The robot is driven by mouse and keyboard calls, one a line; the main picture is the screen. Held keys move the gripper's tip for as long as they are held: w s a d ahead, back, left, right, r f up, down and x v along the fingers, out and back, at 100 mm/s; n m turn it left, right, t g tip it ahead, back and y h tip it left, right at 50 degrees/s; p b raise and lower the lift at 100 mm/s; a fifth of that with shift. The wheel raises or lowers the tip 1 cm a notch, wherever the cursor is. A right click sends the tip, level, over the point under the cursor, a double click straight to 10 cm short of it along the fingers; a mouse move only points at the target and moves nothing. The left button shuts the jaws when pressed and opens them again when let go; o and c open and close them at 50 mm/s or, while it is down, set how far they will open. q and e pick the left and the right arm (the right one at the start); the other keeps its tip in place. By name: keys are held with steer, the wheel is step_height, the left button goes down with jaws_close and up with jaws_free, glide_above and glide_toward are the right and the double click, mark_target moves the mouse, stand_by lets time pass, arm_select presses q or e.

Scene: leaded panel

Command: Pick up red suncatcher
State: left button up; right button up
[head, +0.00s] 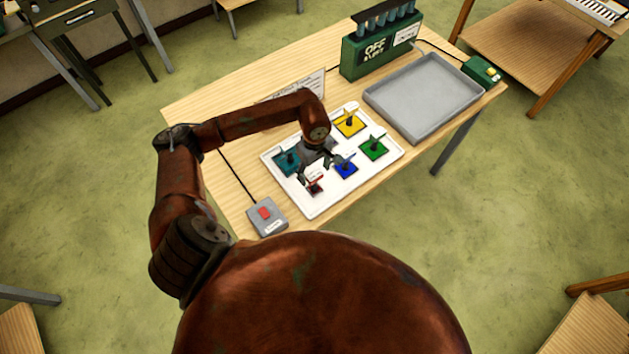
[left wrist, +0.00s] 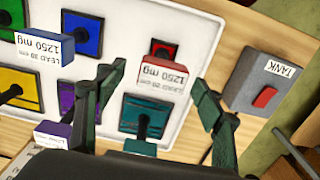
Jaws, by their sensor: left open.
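The red suncatcher (head: 315,188) is a small dark-edged square at the near edge of the white tray (head: 374,174). In the left wrist view the red suncatcher (left wrist: 154,46) has a dark knob and a white tag with a red edge, reading "LEAD" and "1250 mg". My left gripper (head: 317,170) is over the tray, close to the red suncatcher. In the left wrist view its open fingers (left wrist: 158,76) appear either side of the tag. I cannot tell whether they touch it. My right gripper is not in view.
Yellow (head: 350,124), green (head: 374,148), blue (head: 345,166) and teal (head: 287,162) suncatchers share the white tray; a purple one (left wrist: 66,97) shows in the left wrist view. A grey switch box (head: 267,217) stands nearby. An empty grey tray (head: 423,97) and green rack (head: 381,43) lie beyond.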

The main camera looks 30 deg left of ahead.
arm_select(q)
steer(key=shift+s+f+p, duration=0.15)
steer(key=shift+f+p, duration=0.25)
steer(key=shift+f, duration=1.4)
steer(key=shift+c, duration=0.7)
steer(key=c, duration=1.2)
steer(key=shift+r, duration=0.1)
